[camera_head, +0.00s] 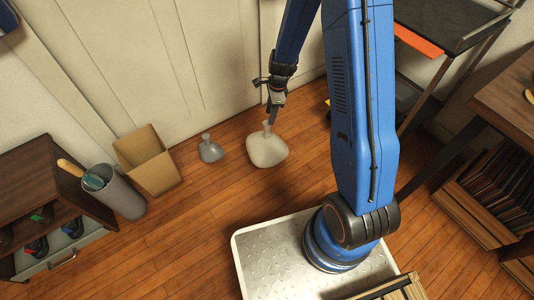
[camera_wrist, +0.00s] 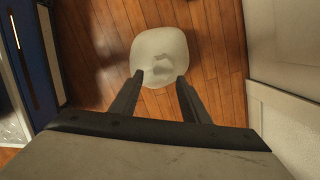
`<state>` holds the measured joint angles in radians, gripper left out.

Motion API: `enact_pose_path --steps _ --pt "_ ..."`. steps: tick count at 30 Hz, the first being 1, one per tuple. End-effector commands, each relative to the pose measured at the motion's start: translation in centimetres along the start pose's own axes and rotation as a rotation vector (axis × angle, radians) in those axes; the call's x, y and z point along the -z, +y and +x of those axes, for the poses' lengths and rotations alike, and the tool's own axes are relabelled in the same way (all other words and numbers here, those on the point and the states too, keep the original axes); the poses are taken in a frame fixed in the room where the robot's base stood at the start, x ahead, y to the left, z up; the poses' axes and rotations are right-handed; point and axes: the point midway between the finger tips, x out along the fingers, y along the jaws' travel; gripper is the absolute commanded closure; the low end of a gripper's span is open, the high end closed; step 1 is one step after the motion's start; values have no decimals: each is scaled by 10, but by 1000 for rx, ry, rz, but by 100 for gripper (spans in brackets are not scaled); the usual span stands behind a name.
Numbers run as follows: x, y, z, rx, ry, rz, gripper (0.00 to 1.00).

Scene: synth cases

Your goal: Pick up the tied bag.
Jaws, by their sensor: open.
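A pale, off-white tied bag (camera_head: 267,151) stands on the wooden floor near the white wall panels, its gathered neck pointing up. A smaller grey bag (camera_head: 210,152) with a narrow neck sits to its left. My gripper (camera_head: 272,114) is above the pale bag, close to its neck; the exact gap is hard to tell. In the wrist view the pale bag (camera_wrist: 160,42) lies ahead of and between the fingertips of my gripper (camera_wrist: 158,79). The fingers are apart, with nothing held between them.
A cardboard box (camera_head: 148,162) and a grey bin (camera_head: 118,194) with items in it stand to the left, beside a dark wooden cabinet (camera_head: 30,178). A dark metal cart (camera_head: 440,45) and a wooden table (camera_head: 505,105) stand at right. Floor between the bags and my base is clear.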

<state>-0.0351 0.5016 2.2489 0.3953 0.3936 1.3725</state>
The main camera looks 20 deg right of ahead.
Motion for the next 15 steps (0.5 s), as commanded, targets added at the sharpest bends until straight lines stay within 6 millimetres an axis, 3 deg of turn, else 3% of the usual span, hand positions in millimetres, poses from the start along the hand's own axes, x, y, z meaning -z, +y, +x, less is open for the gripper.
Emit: enact_pose_path --steps 7,15 --pt "0 1 38 -3 1 -1 58" --pt "0 0 56 -1 0 0 58"
